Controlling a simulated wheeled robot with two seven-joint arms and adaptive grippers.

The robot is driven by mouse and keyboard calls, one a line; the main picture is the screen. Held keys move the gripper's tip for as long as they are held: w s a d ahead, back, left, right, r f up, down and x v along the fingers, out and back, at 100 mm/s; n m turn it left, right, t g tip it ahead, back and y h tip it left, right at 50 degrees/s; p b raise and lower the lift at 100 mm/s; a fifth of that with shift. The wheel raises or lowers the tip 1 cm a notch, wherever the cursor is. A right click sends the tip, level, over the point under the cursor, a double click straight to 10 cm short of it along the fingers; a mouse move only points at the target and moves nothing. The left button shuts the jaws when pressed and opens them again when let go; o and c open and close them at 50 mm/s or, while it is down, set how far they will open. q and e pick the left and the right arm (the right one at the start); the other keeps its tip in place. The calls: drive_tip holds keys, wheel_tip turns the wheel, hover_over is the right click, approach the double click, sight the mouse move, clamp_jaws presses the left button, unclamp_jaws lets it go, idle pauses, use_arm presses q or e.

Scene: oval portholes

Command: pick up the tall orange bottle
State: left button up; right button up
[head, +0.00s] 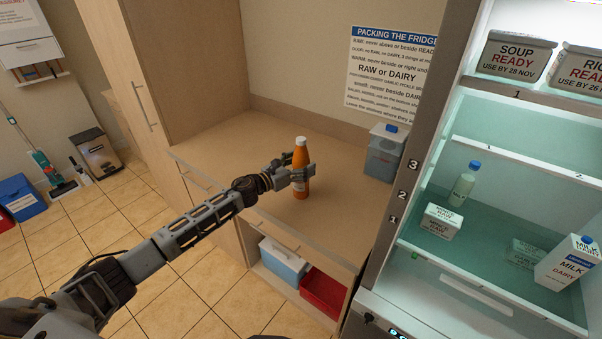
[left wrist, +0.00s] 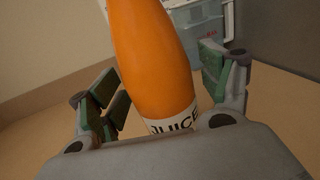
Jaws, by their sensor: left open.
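The tall orange bottle (head: 301,166) stands upright on the wooden counter, with a white cap and a white label. In the left wrist view the orange bottle (left wrist: 155,60) fills the middle, and its label reads "JUICE". My left gripper (head: 300,176) is at the bottle's mid-height, with its fingers on either side of it. In the left wrist view the left gripper (left wrist: 165,90) is open around the bottle, and a gap shows at the right finger. The left finger is close to the bottle; I cannot tell if it touches. My right gripper is not in view.
A grey bin with a blue catch (head: 384,154) stands at the counter's back right. The open fridge (head: 470,215) on the right holds cartons, tubs and a pale bottle. A tall cupboard (head: 190,60) bounds the left. The counter (head: 235,150) is otherwise clear.

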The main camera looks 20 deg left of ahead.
sight(301, 138)
use_arm(q)
drive_tip(key=shift+c, duration=0.3)
drive_tip(key=c, duration=1.5)
drive_tip(key=shift+r, duration=0.1)
drive_tip(key=shift+c, duration=0.5)
drive_tip(key=shift+r, duration=0.15)
drive_tip(key=shift+r+p, duration=0.6)
drive_tip(key=shift+r, duration=4.3)
